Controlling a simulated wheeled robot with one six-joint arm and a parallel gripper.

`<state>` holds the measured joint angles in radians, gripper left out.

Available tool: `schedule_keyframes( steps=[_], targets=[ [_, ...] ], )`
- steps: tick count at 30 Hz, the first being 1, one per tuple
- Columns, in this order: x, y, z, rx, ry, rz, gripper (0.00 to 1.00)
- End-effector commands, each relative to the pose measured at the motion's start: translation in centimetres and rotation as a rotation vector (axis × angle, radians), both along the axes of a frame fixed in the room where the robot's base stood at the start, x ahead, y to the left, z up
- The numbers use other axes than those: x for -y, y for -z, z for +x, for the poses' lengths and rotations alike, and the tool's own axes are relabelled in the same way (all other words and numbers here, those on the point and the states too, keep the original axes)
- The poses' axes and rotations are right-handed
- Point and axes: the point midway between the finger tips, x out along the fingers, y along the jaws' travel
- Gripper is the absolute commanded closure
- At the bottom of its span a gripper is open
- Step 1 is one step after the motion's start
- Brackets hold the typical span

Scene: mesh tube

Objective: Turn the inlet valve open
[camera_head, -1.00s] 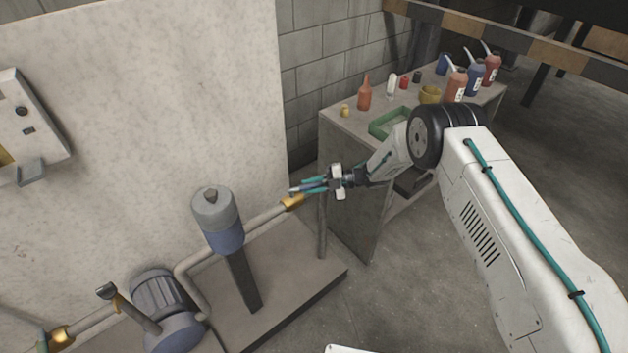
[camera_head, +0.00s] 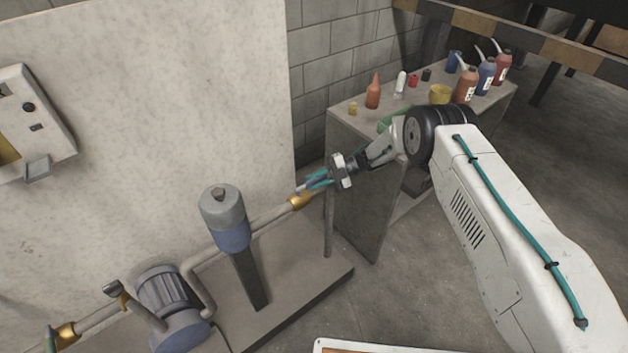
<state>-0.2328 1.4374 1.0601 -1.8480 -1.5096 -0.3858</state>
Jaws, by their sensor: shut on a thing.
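A brass valve body (camera_head: 299,201) sits on the pipe to the right of the grey-and-blue cylinder. My gripper (camera_head: 312,184) reaches in from the right with its teal fingers just above that brass body. It is shut on the valve's handle, which the fingers mostly hide, so its angle is hard to tell. A second brass valve (camera_head: 67,334) is on the pipe at the lower left, with a teal part beside it. Which of the two is the inlet valve is not marked in view.
A motor pump (camera_head: 172,302) and an upright cylinder (camera_head: 224,217) stand on the plinth (camera_head: 303,266) left of my gripper. A workbench (camera_head: 360,190) with several bottles stands behind my arm. A wall panel (camera_head: 36,122) hangs at the left. The floor is clear in the middle.

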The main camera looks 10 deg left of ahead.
Motion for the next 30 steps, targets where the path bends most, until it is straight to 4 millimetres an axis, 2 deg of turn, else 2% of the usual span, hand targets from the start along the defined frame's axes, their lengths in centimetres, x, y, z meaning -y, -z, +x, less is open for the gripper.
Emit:
schedule_keyframes(
  steps=[2, 3, 5, 20, 26, 30],
  targets=[
    [-0.3, 0.1, -0.3, -0.003, -0.006, 0.0, 1.0],
    [-0.3, 0.1, -0.3, -0.003, -0.006, 0.0, 0.75],
    [-0.2, 0.1, -0.3, -0.003, -0.004, 0.001, 0.59],
    [0.7, -0.1, 0.1, 0.0, 0.002, -0.001, 0.59],
    [1.7, -0.6, 0.2, 0.0, -0.009, 0.0, 0.59],
    [3.2, -1.2, 0.5, 0.001, -0.016, 0.001, 0.59]
  ],
)
